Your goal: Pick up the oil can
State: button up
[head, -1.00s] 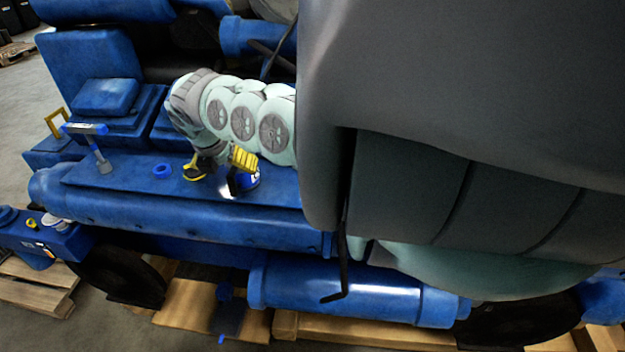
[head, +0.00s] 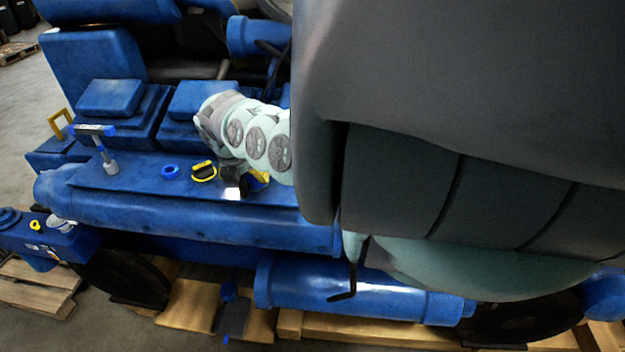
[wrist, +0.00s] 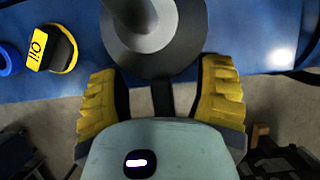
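In the wrist view, a dark grey round body with a conical spout, which looks like the oil can (wrist: 125,58), stands at the top centre over the blue surface. My gripper (wrist: 162,80) is open, its two yellow-padded fingers wide apart on either side of the can's lower edge in the picture. I see no clear contact between finger and can. In the head view my gripper (head: 254,181) is low over the blue engine's flat ledge, partly hidden by my arm. The can is not clearly distinguishable there.
A yellow and black cap marked "Oil" (wrist: 52,48) lies left of the can, with a blue ring (wrist: 8,60) beside it. A hammer-like tool (head: 98,145) stands farther left on the blue ledge (head: 135,178). Stepped blue engine covers (head: 120,105) rise behind.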

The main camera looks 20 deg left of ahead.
jog(key=shift+w+d, duration=0.15)
jog(key=shift+w, duration=0.05)
grip_shut()
jog(key=shift+r, duration=0.15)
dwell(0.5)
